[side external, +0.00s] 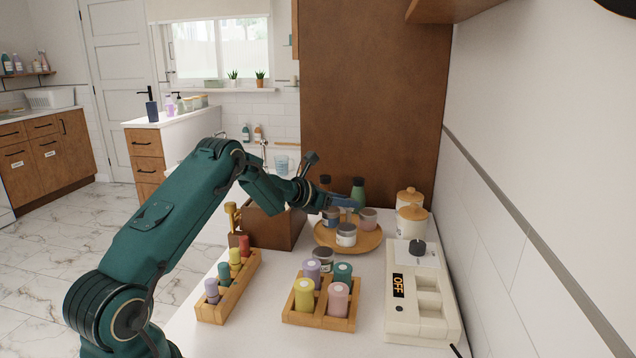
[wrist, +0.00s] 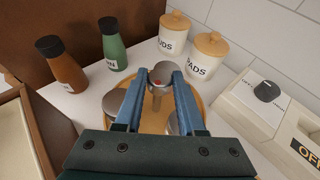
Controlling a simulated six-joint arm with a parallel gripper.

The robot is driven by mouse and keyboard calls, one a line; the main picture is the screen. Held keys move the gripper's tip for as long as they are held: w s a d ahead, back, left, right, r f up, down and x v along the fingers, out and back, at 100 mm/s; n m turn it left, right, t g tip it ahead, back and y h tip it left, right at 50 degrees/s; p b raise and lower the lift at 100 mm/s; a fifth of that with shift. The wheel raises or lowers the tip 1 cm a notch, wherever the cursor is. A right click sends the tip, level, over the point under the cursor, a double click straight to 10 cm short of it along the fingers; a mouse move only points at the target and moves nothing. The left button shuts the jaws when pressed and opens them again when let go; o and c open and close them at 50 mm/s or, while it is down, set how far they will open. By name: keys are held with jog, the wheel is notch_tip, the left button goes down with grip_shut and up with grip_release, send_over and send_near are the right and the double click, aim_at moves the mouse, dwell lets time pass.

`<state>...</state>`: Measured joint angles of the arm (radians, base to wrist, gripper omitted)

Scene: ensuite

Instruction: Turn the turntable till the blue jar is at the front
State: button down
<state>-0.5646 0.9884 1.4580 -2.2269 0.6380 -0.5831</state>
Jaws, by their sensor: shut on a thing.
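The round wooden turntable (side external: 371,241) stands at the back of the white counter. Small lidded jars stand on it. A bluish jar (side external: 331,217), which looks like the blue jar, is at its left; a pale jar with a dark band (side external: 346,236) is nearest the side camera; a pink jar (side external: 369,219) is at the right. My gripper (side external: 360,206) reaches over the turntable from the left. A thin post shows between the fingers. Jar labels are unreadable.
Two white canisters (side external: 411,222) and a cream device reading OFF (side external: 421,300) stand right. Green (wrist: 114,45) and brown (wrist: 62,66) bottles stand behind. A wooden box (side external: 275,229) is left; racks of coloured containers (side external: 320,320) (side external: 228,297) are in front.

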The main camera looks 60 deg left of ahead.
jog(key=shift+d+r+n+y, duration=0.15)
jog(key=shift+d+n+y, duration=0.05)
jog(key=shift+n+y, duration=0.45)
jog(key=shift+w+n+y, duration=0.1)
jog(key=shift+n+y, duration=0.45)
jog(key=shift+y, duration=0.2)
jog(key=c, duration=0.5)
grip_release()
jog(key=shift+v, duration=2.6)
